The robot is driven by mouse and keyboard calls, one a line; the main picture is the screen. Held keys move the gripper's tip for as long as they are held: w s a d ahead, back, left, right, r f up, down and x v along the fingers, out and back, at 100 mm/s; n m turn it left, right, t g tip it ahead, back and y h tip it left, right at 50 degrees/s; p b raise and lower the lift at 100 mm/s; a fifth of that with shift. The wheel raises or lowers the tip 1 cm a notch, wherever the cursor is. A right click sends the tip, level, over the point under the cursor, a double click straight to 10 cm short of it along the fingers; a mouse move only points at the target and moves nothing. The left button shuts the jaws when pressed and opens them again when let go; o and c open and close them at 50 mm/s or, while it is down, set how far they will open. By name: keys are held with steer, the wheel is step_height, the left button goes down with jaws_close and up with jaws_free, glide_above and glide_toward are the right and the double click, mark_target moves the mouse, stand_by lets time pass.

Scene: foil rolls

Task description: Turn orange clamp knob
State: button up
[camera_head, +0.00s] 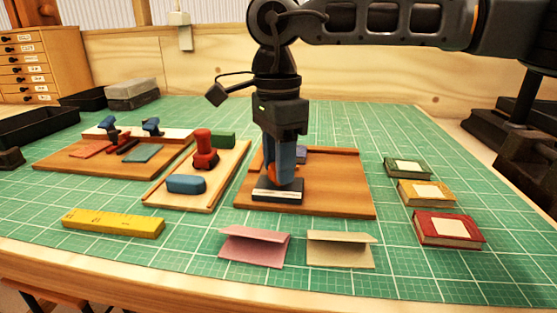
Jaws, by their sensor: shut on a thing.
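My gripper (282,178) points straight down over a wooden board (340,195) near the middle of the mat. Its fingers are shut on the orange clamp knob (272,174), of which only small orange parts show around them. A dark block with a pale strip on its front (277,196) sits on the board just below the fingers. Most of the knob and what it is mounted on are hidden by the gripper, so its turn angle cannot be told.
A board with a red tool (204,148) and blue block (187,184) lies left of my gripper. Three books, including a red one (447,230), lie right. Pink (254,246) and cream (341,249) folded cards stand in front. A yellow bar (113,223) lies front left.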

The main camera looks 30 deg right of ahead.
steer(key=o, duration=1.1)
steer(key=shift+c, duration=0.2)
steer(key=shift+w+r, duration=0.15)
steer(key=shift+r, duration=3.75)
